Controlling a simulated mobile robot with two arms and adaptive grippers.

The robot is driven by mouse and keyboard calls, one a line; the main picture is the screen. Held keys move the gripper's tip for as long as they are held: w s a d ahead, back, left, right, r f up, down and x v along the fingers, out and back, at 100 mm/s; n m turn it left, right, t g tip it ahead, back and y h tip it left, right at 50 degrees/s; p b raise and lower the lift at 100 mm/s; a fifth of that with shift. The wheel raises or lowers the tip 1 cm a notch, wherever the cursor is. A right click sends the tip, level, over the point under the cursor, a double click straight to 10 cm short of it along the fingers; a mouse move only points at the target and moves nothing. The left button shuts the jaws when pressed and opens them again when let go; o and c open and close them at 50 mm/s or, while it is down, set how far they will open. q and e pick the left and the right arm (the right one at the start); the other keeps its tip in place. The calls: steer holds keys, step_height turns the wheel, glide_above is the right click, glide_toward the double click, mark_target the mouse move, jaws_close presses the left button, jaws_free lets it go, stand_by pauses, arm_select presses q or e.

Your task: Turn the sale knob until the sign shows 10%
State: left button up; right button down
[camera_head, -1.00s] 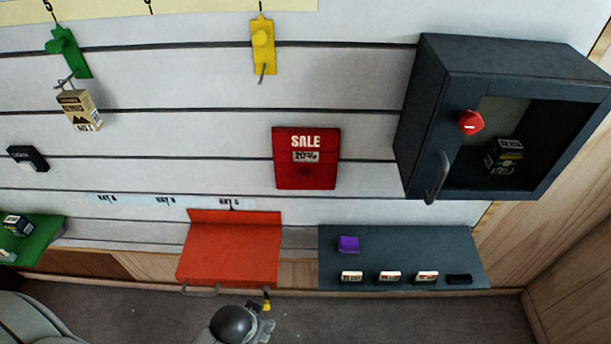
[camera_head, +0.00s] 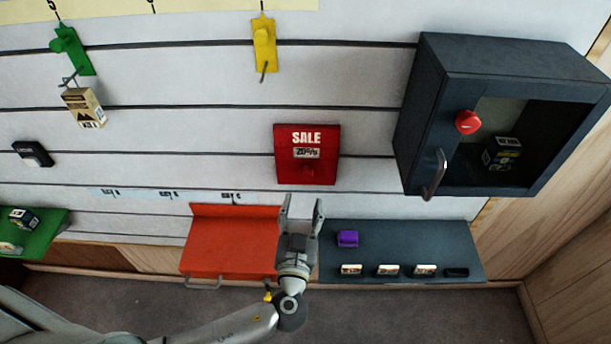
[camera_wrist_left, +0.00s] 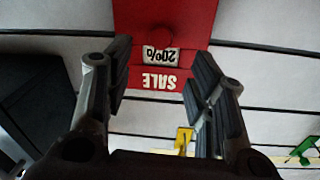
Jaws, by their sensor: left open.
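The red SALE sign (camera_head: 307,154) is mounted on the slatted wall, and its small window (camera_head: 307,153) reads 20%. The red sale knob (camera_head: 308,171) is on the sign's lower part, the same colour as the sign. My left gripper (camera_head: 301,205) is open and empty, just below the sign, its fingers pointing up towards it. In the left wrist view the sign (camera_wrist_left: 165,75) appears upside down between and beyond the open fingers, with the knob (camera_wrist_left: 159,38) apart from them. My right gripper is not in view.
A dark cabinet (camera_head: 424,110) with a red knob (camera_head: 468,122) and a handle stands to the right. An orange shelf (camera_head: 225,240) and a dark shelf (camera_head: 400,252) with a purple block (camera_head: 347,238) and small boxes lie below. The wall around the sign is clear.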

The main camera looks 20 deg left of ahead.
mark_target(306, 176)
arm_select(q)
steer(key=p+x, duration=0.2)
steer(key=x, duration=0.6)
steer(key=shift+w+r+p, duration=0.1)
steer(key=shift+w+p, duration=0.15)
steer(key=shift+p, duration=0.1)
steer(key=shift+x, duration=0.95)
steer(key=shift+a, duration=0.1)
steer(key=shift+c, duration=0.3)
steer(key=c, duration=0.9)
steer(key=shift+c, duration=0.5)
